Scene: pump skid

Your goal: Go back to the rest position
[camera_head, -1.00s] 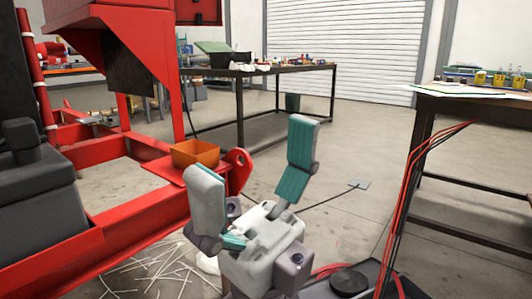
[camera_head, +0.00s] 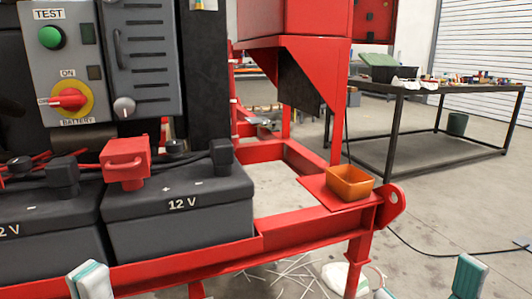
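The task names no object. In the head view, the teal-and-white fingertip of my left gripper (camera_head: 90,281) shows at the bottom left edge. Its other finger is out of view, so I cannot tell its opening. At the bottom right, a tall teal fingertip and the top of a second one belong to my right gripper (camera_head: 428,284). They stand well apart with nothing seen between them. The palms and arms are below the picture.
The red skid frame (camera_head: 300,236) carries black 12 V batteries (camera_head: 180,222), a red terminal cover (camera_head: 125,163) and a grey switch panel (camera_head: 150,60). An orange bin (camera_head: 350,183) stands on its corner plate. A dark workbench (camera_head: 425,91) stands behind. Open floor lies at the right.

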